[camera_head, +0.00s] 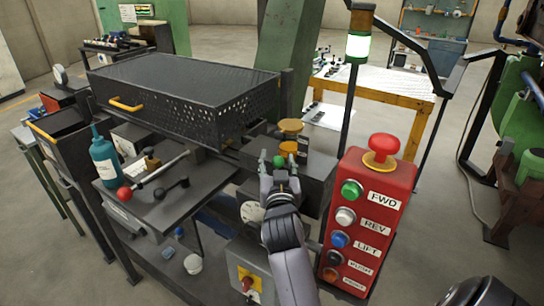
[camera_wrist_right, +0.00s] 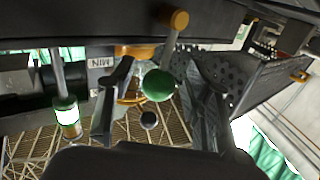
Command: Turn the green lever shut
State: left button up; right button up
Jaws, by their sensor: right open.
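The green lever shows as a round green knob (camera_head: 279,161) at the machine's front corner in the head view. In the right wrist view its green ball (camera_wrist_right: 158,84) sits on a short grey rod that runs up to an orange cap. My right gripper (camera_head: 283,157) is open, its fingers on either side of the green knob. In the right wrist view the two dark fingers of my right gripper (camera_wrist_right: 160,76) stand apart, with gaps beside the ball. I cannot tell whether either finger touches it. My left gripper is not in view.
A red button box (camera_head: 372,215) with a red mushroom button stands close right of my right gripper. Orange round parts (camera_head: 290,126) sit just behind the knob. A red-knobbed lever (camera_head: 125,193) and a teal bottle (camera_head: 104,160) are on the bench to the left.

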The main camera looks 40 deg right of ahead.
jog(key=shift+s+r, duration=0.1)
jog(key=shift+r, duration=0.05)
grip_shut()
dwell(0.6)
dwell(0.4)
